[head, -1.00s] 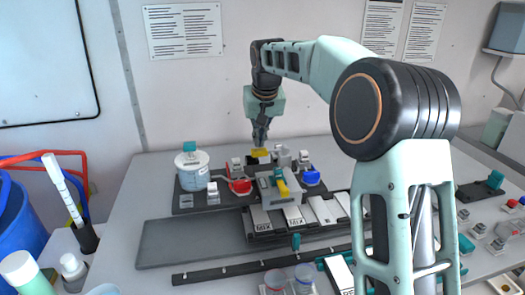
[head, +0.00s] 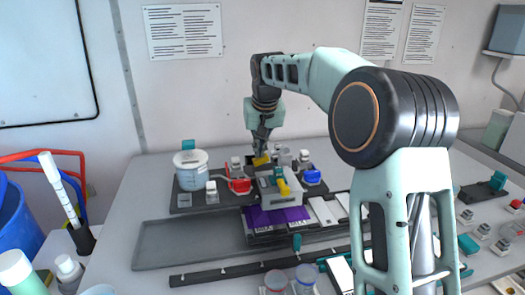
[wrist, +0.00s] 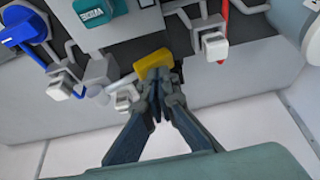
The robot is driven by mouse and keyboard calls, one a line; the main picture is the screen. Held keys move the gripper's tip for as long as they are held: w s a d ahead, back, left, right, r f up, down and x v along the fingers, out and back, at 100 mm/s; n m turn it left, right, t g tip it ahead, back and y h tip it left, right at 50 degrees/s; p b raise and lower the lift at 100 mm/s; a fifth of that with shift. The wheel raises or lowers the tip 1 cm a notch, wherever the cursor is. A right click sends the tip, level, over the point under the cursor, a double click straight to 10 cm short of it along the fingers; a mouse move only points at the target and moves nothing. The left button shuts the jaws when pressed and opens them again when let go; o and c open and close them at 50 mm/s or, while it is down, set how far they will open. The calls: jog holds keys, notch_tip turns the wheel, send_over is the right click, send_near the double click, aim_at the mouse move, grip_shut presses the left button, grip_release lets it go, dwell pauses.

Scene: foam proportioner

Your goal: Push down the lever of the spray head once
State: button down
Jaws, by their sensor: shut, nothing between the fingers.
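A yellow lever (head: 261,160) sits behind the grey spray block (head: 269,196) at the back of the bench, tilted down. In the wrist view the yellow lever (wrist: 150,62) lies right at my fingertips. My gripper (head: 260,152) points down from above, shut and empty, its tips at or against the lever; exact contact is hard to tell. It also shows in the wrist view (wrist: 156,80). In front of the block, two plates (head: 288,215) are purple, and the plates to their right (head: 322,211) are white.
A white lidded bucket (head: 190,170) stands left of the fittings. Red (head: 240,186) and blue (head: 312,177) valve parts flank the block. A grey tray (head: 185,243) lies front left. Small clear cups (head: 305,276) stand at the front.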

aim_at(260, 159)
notch_tip(260, 159, up, 8)
jog(key=p, duration=0.7)
dwell(1.5)
